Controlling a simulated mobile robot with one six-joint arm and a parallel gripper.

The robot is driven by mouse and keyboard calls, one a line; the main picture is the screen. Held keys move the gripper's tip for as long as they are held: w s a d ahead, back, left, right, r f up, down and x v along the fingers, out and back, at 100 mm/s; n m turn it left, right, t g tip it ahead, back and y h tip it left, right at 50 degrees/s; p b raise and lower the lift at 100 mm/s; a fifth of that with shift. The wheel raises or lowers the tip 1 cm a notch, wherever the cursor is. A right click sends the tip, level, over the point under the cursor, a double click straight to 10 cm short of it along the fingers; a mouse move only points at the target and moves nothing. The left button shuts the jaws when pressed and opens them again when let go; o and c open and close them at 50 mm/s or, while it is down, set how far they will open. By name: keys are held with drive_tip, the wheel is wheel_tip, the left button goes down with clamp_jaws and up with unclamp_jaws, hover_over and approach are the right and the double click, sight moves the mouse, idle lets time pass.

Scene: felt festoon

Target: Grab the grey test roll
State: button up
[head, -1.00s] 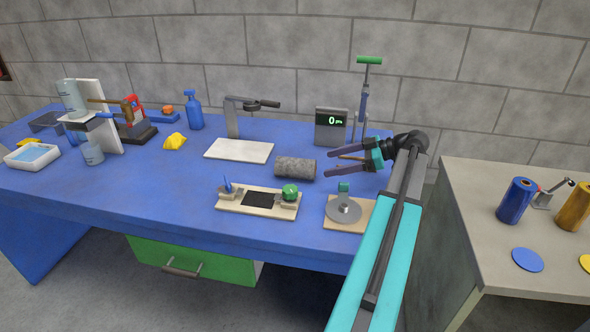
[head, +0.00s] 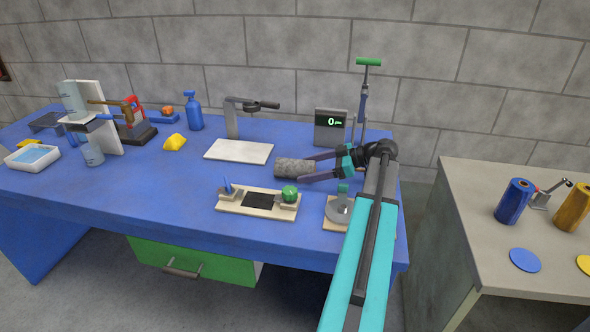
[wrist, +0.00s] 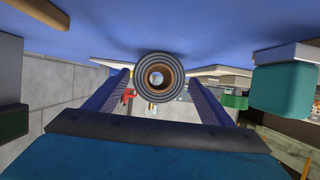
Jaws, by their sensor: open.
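The grey test roll (head: 291,168) lies on its side on the blue table, its right end toward my gripper. In the wrist view its round end (wrist: 160,80) shows grey rings around a brown core with a hole through it. My gripper (head: 306,168) is open, with its fingertips at the roll's right end, one on the far side and one on the near side. In the wrist view the two fingers stand left and right of the roll, with a gap at each side. Whether the fingertips touch it cannot be told.
A white board with a clamp stand (head: 238,151) is behind the roll. A tray with a green knob (head: 259,202) and a disc stand (head: 340,208) are in front. A grey display box (head: 331,127) stands behind my gripper. A green-handled post (head: 365,95) is nearby.

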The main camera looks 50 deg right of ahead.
sight(295, 169)
drive_tip(key=shift+r+p+x, duration=0.15)
drive_tip(key=shift+p+x, duration=0.15)
drive_tip(key=shift+x, duration=0.65)
drive_tip(key=shift+r+p+x, duration=0.15)
drive_tip(key=shift+p+x, duration=0.15)
drive_tip(key=shift+x, duration=1.45)
drive_tip(key=shift+d, duration=0.15)
drive_tip(key=c, duration=1.3)
drive_tip(key=shift+r, duration=0.15)
drive_tip(key=shift+r+b, duration=0.55)
drive_tip(key=shift+r, duration=4.3)
